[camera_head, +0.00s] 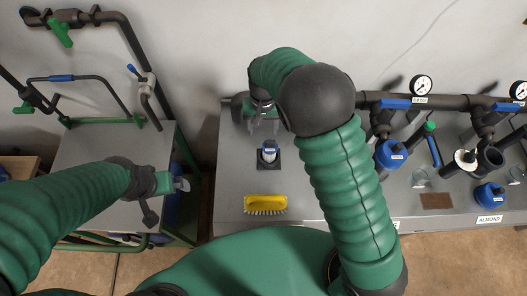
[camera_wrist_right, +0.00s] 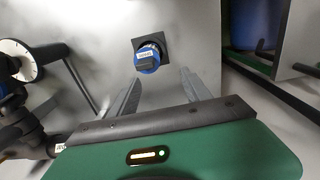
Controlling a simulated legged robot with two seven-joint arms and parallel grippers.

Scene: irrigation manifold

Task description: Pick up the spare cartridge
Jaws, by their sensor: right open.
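The spare cartridge (camera_head: 269,146) appears to be the small white and blue cylinder standing on a dark square base (camera_head: 268,163) on the grey bench. It also shows in the right wrist view (camera_wrist_right: 148,57), where its blue part and a white label are visible. My right gripper (camera_head: 261,124) is open and empty, just behind the cartridge in the head view. In the wrist view its two fingers (camera_wrist_right: 160,80) are spread, with the cartridge beyond their tips and not between them. My left gripper (camera_head: 181,184) is over the left cart, apart from the cartridge; its jaw opening is unclear.
A yellow brush (camera_head: 265,204) lies in front of the cartridge. To the right are pipes with a gauge (camera_head: 421,85), blue-capped housings (camera_head: 391,153) and a brown pad (camera_head: 436,201). A gap separates the bench from the left cart (camera_head: 85,150).

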